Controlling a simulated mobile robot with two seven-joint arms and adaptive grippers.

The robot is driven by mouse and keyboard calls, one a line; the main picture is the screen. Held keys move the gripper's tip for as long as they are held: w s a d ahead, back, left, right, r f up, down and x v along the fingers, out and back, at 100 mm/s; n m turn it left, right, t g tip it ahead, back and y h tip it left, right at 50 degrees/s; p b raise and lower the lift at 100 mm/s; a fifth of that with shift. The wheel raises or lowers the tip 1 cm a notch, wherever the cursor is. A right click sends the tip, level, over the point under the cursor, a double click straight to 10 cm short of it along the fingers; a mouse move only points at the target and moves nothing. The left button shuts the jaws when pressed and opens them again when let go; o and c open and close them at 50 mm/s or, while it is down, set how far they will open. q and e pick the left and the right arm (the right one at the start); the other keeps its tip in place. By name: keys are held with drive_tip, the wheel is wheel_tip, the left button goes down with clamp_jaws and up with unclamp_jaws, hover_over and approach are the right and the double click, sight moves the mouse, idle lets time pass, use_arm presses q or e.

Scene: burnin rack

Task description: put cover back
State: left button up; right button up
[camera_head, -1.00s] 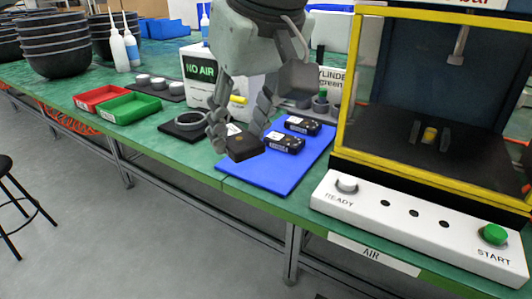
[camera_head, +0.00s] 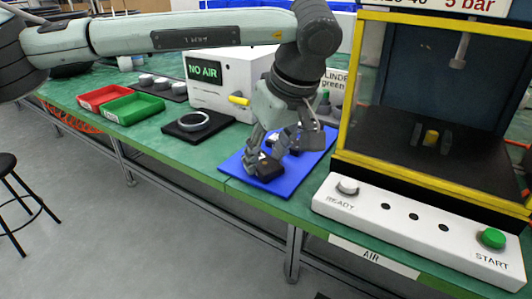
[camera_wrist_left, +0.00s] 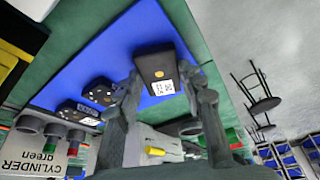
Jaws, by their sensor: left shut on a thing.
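My left gripper (camera_head: 272,163) is low over the front part of the blue mat (camera_head: 315,157), pointing down. It is shut on a small black block (camera_head: 266,167) that has an orange dot and a white label in the left wrist view (camera_wrist_left: 152,66). The block is at or just above the mat; I cannot tell whether it touches. Two more black blocks lie on the mat behind it, shown in the left wrist view (camera_wrist_left: 97,91) (camera_wrist_left: 76,112); in the head view the gripper mostly hides them. I cannot tell which part is the cover.
A yellow-framed press (camera_head: 349,90) with a white control panel (camera_head: 370,202) stands right of the mat. A white NO AIR box (camera_head: 228,68) is behind. A black pad (camera_head: 178,129) with a grey ring, a green tray (camera_head: 131,110) and a red tray (camera_head: 103,95) are left.

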use_arm(q)
drive_tip(key=o, duration=1)
drive_tip(key=shift+o, duration=0.4)
use_arm(e)
drive_tip(key=shift+s+r, duration=0.25)
drive_tip(key=shift+s, duration=0.1)
use_arm(q)
drive_tip(key=v, duration=0.2)
drive_tip(key=shift+s+d+r, duration=0.1)
drive_tip(key=shift+r, duration=0.25)
drive_tip(key=v, duration=0.9)
drive_tip(key=shift+s, duration=0.15)
use_arm(e)
drive_tip(key=shift+w+d+r, duration=0.1)
drive_tip(key=shift+w+r, duration=0.15)
